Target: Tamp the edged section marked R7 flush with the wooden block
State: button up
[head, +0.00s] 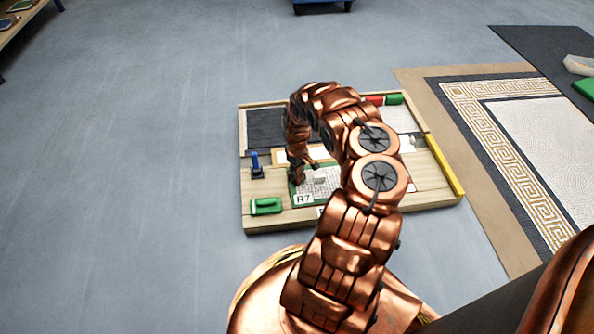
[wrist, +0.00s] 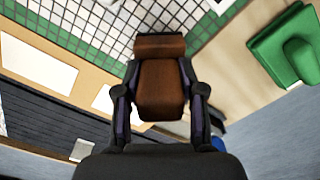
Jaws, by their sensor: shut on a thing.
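The edged section marked R7 (head: 304,199) lies on the wooden work board, partly behind my arm in the head view. It has white mosaic tiles with a green border, and its tiles also show at the top of the wrist view (wrist: 88,28). My gripper (wrist: 160,98) is shut on the brown wooden block (wrist: 160,75), with one finger on each side. In the wrist view the block's far end overlaps the tiled section's green border. I cannot tell whether the block touches the tiles. In the head view my gripper is low over the section's left part.
A green-handled tool (head: 265,206) lies at the board's front left; a blue-handled one (head: 256,166) stands behind it. A dark panel (head: 265,130) is at the back left. Red and green items (head: 394,99) lie at the back. A patterned mosaic floor (head: 500,125) lies right.

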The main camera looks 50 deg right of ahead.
dwell(0.3)
jog(key=shift+r+p, duration=3.5)
jog(key=shift+p, duration=0.35)
